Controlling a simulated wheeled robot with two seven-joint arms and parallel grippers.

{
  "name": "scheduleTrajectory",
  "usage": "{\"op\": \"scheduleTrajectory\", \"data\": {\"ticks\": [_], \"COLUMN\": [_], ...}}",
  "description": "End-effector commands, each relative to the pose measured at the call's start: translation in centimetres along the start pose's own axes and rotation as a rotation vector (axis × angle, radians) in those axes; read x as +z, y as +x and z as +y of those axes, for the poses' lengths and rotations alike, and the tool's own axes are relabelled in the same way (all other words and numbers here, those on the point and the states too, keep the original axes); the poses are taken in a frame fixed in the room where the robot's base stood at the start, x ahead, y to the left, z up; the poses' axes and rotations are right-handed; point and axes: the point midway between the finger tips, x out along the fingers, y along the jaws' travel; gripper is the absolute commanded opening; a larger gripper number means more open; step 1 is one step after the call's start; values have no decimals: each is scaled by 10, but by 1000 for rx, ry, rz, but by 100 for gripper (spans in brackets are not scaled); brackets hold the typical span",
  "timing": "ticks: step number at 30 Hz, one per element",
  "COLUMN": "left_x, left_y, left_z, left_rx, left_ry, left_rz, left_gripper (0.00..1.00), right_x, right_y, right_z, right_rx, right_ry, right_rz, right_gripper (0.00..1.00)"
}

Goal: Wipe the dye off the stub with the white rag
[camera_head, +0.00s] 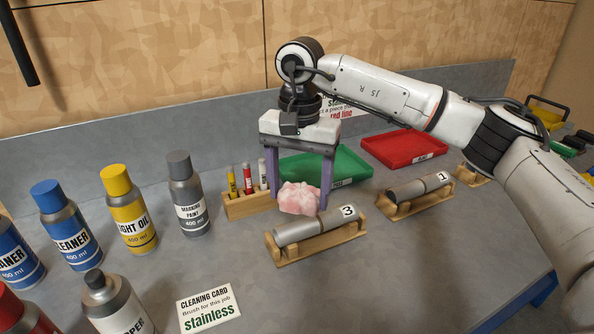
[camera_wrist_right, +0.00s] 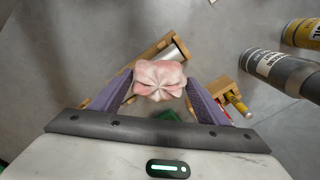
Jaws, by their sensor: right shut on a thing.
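The rag (camera_head: 299,197) is a crumpled bundle, white with pink stains. My right gripper (camera_head: 298,205) is shut on it, with a purple finger on each side; the rag also shows in the wrist view (camera_wrist_right: 160,78). A grey metal stub (camera_head: 305,232) marked 3 lies in a wooden cradle (camera_head: 321,245) just in front of the rag. I cannot tell whether the rag touches it. No dye is clearly visible on the exposed part of this stub. A second stub (camera_head: 413,189), marked 1, lies in another cradle to the right. My left gripper is out of view.
A green tray (camera_head: 352,165) and a red tray (camera_head: 405,147) lie behind. A wooden marker block (camera_head: 247,207) stands left of the rag. Several bottles and cans, including marking paint (camera_head: 188,200), stand at the left. A cleaning card (camera_head: 209,307) reads "stainless". The front middle bench is clear.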

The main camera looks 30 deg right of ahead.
Motion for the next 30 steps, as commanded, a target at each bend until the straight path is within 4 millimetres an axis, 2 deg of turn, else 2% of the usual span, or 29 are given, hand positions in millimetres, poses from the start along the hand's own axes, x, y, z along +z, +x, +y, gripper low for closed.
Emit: {"op": "scheduleTrajectory", "data": {"ticks": [9,30], "left_x": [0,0], "left_y": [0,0], "left_z": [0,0], "left_rx": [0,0], "left_ry": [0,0], "left_rz": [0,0], "left_gripper": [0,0], "right_x": [-2,-2], "right_y": [-28,-30], "right_z": [5,5], "right_rx": [-2,-1], "right_ry": [10,10], "right_rz": [0,0], "right_gripper": [48,48]}}
